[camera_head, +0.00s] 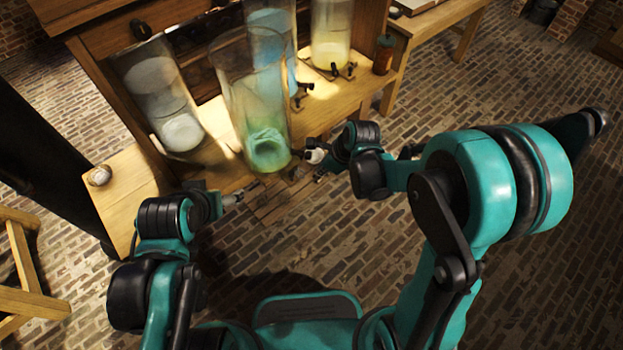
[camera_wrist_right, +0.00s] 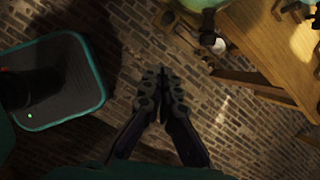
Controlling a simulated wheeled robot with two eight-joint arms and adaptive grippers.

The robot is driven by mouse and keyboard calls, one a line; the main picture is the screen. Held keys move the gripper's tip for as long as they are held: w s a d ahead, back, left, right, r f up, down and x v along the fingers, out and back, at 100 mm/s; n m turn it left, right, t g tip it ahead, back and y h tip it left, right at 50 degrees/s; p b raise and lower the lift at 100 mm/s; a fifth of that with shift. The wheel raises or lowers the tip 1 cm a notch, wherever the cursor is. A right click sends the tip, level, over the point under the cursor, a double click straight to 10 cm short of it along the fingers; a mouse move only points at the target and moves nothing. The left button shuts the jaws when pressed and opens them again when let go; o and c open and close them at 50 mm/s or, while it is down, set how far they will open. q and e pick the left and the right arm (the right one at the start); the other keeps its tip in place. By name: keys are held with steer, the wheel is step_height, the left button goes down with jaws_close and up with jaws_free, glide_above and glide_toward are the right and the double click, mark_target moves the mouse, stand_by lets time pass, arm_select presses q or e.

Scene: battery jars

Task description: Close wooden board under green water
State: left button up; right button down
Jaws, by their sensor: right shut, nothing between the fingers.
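The tall glass jar of green water (camera_head: 268,150) stands at the front edge of the wooden bench. Below it a wooden board (camera_head: 268,208) juts out from the bench front, partly in shadow. My right gripper (camera_wrist_right: 162,82) is shut and empty, over the brick floor, with the bench to its right in the wrist view. In the head view its fingers are hard to make out near the green jar's white tap knob (camera_head: 315,156). My left gripper (camera_head: 236,196) is low, left of the board; I cannot tell whether its fingers are open.
Jars with whitish (camera_head: 168,110), blue (camera_head: 272,45) and yellowish (camera_head: 331,35) contents stand on the bench. A wooden stool (camera_head: 25,265) stands far left. Brick floor on the right is clear.

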step_height(320, 180, down, 2)
steer(key=f+m, duration=0.1)
steer(key=m, duration=0.1)
steer(key=b, duration=0.5)
glide_above(295, 181)
steer(key=s+d, duration=0.1)
steer(key=d, duration=0.1)
steer(key=shift+g, duration=0.3)
steer(key=f, duration=0.8)
steer(key=shift+s+a+f, duration=0.15)
steer(key=shift+s+f, duration=0.05)
steer(key=shift+f, duration=0.05)
arm_select(q)
steer(key=f, duration=0.5)
steer(key=shift+s+d+f, duration=0.1)
steer(key=shift+s+d, duration=0.1)
steer(key=shift+d, duration=0.15)
